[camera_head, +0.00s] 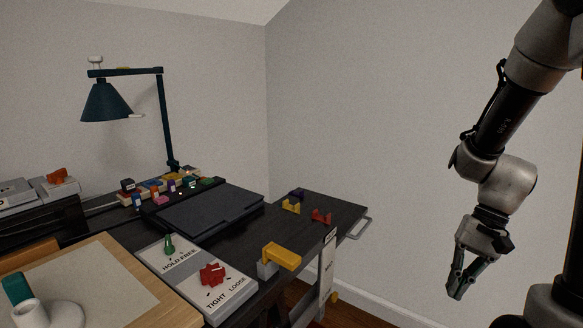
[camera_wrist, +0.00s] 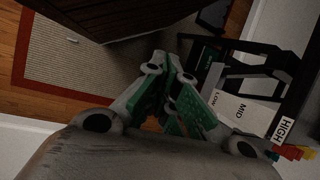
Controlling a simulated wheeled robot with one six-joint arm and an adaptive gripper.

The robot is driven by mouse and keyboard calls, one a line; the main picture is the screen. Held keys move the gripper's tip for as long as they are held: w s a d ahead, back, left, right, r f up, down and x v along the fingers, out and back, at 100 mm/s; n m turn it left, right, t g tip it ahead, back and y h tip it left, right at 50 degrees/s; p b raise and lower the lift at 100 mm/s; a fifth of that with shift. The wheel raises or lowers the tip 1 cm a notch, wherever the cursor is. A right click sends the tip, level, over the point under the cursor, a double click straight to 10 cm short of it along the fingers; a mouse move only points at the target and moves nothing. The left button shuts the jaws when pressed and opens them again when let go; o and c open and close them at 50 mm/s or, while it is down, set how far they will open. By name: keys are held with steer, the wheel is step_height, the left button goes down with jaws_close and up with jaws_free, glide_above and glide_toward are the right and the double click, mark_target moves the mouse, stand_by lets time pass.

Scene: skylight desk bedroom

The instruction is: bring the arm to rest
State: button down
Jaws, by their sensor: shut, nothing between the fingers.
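My gripper (camera_head: 459,291) hangs at the right in the head view, pointing down in the air to the right of the desk and apart from it. Its fingers are shut and hold nothing. In the wrist view the green-padded fingers (camera_wrist: 164,85) come together at the tips over the floor. My arm comes down from the upper right corner, bent at the elbow and wrist.
A dark desk (camera_head: 340,207) holds a green lamp (camera_head: 105,103), a dark pad (camera_head: 210,212), a label board (camera_head: 160,262) with a red knob (camera_head: 213,273), and a yellow handle (camera_head: 282,255).

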steer(key=s+d+r+n+t+h, duration=0.1)
steer(key=s+r+n+t+h, duration=0.1)
steer(key=r, duration=0.6)
steer(key=s+d+r+n+t+h, duration=0.1)
steer(key=s+r+n+t+h, duration=0.1)
steer(key=r, duration=0.7)
steer(key=s+n+t, duration=0.1)
steer(key=t, duration=0.1)
steer(key=shift+d+r+n+t, duration=0.2)
steer(key=shift+r+n+t, duration=0.05)
steer(key=shift+n+t, duration=0.15)
steer(key=shift+s, duration=0.1)
stand_by(0.4)
